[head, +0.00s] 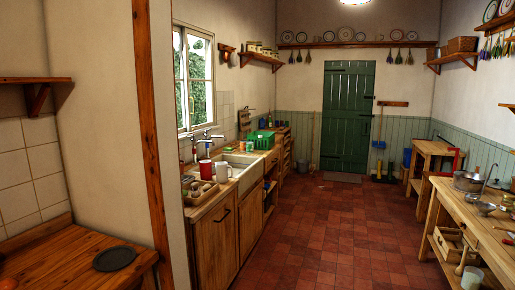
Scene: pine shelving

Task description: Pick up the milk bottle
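I cannot make out a milk bottle for certain in the head view. A small whitish container (471,278) stands low by the right-hand workbench at the bottom edge; it is too small to tell whether it is a bottle. Neither of my grippers is in view.
A counter with a sink (238,160) runs along the left wall, holding a red mug (205,170) and a white mug (223,173). A wooden workbench (450,200) stands on the right. The red tiled floor (325,230) between is clear up to a green door (346,115).

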